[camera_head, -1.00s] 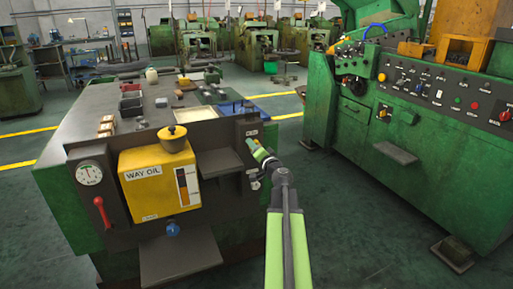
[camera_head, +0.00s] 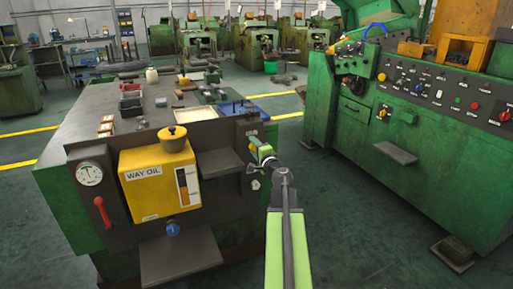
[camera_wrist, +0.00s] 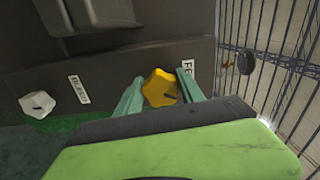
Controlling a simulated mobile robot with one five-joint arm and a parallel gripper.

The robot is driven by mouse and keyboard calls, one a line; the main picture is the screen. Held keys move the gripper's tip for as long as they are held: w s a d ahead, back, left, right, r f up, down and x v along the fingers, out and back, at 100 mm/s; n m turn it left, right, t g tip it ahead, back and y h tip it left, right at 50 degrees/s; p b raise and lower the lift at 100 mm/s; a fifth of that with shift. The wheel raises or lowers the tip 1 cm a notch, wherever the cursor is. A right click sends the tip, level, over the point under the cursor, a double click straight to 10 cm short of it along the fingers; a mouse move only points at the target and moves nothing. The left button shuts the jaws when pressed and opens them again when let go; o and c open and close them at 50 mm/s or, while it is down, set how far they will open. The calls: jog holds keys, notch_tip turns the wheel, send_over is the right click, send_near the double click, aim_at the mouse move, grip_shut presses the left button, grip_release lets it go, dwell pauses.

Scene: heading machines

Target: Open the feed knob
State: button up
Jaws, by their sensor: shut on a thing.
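The feed knob is a yellow lobed knob (camera_wrist: 160,88) on the dark panel, beside a white label (camera_wrist: 187,80) that starts with "FE" and is partly hidden by a finger. My gripper (camera_wrist: 158,92) has its two green fingers on either side of this knob and is shut on it. In the head view my green arm reaches up to the right end of the dark panel, with my gripper (camera_head: 258,148) at the panel; the knob is hidden there behind the gripper.
A white knob (camera_wrist: 37,104) with its own label sits on the same panel. A dark shelf (camera_head: 219,161) juts out beside the gripper. The yellow WAY OIL tank (camera_head: 150,185) and a red lever (camera_head: 102,212) are further left. A green machine (camera_head: 420,130) stands right, across open floor.

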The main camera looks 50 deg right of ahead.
jog(key=m, duration=0.5)
jog(key=shift+d+r+m, duration=0.1)
jog(key=shift+m, duration=0.2)
jog(key=m, duration=0.5)
jog(key=shift+d+r+m, duration=0.1)
jog(key=shift+r+m, duration=0.05)
jog(key=shift+m, duration=0.15)
jog(key=o, duration=1.3)
jog(key=shift+s, duration=0.1)
jog(key=shift+o, duration=0.3)
